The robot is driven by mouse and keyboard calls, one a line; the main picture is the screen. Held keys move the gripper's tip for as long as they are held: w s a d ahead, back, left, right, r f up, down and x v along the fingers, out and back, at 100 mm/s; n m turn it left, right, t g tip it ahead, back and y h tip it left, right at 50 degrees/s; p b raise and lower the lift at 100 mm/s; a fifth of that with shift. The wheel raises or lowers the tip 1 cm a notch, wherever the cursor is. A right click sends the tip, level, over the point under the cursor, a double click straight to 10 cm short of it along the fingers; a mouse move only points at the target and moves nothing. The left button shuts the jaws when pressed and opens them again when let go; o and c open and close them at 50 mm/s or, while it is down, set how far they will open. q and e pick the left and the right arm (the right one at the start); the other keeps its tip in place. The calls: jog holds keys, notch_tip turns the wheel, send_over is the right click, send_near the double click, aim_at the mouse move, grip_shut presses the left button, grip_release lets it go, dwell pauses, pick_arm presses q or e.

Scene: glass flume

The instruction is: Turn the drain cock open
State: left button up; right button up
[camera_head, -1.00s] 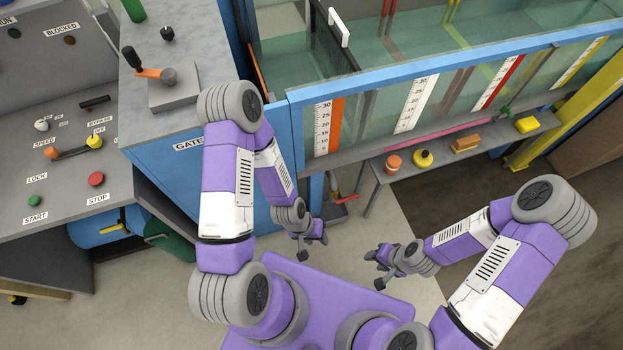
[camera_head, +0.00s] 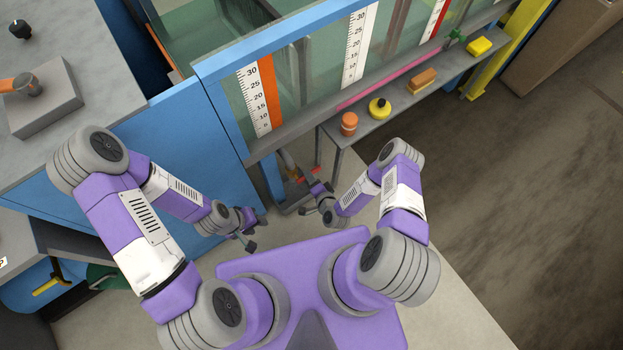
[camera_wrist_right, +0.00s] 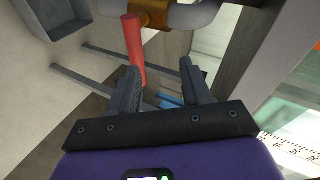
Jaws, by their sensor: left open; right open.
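The drain cock's red lever (camera_wrist_right: 134,48) hangs down from a brass-coloured body (camera_wrist_right: 155,14) on a grey pipe (camera_wrist_right: 195,14) in the right wrist view. In the head view the red lever (camera_head: 309,174) shows small below the flume's left end. My right gripper (camera_wrist_right: 160,68) is open. The lever's lower end shows beside its left fingertip, and I cannot tell whether they touch. In the head view my right gripper (camera_head: 312,204) is just below the lever. My left gripper (camera_head: 252,236) is open and empty, left of the right one.
The blue flume frame (camera_head: 225,62) and a grey shelf (camera_head: 365,124) stand close above my grippers. The shelf holds an orange jar (camera_head: 348,123), a yellow bottle (camera_head: 379,107), an orange block (camera_head: 422,80) and a yellow block (camera_head: 480,46).

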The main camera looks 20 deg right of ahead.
aim_at(312, 172)
notch_tip(312, 172, down, 5)
jog(key=s+d+m+t+h+b, duration=0.1)
jog(key=m+t+h+b, duration=0.2)
jog(key=m, duration=0.1)
pick_arm(q)
notch_tip(312, 172, down, 7)
jog(key=b, duration=0.2)
pick_arm(e)
jog(key=shift+m+t, duration=0.3)
jog(key=w, duration=0.2)
jog(key=w+f, duration=0.1)
jog(key=w, duration=0.3)
jog(key=shift+w+d+f, duration=0.2)
jog(key=shift+w+d, duration=0.1)
jog(key=shift+w, duration=0.1)
pick_arm(q)
jog(key=shift+r, duration=0.1)
pick_arm(e)
jog(key=shift+c, duration=0.4)
grip_shut()
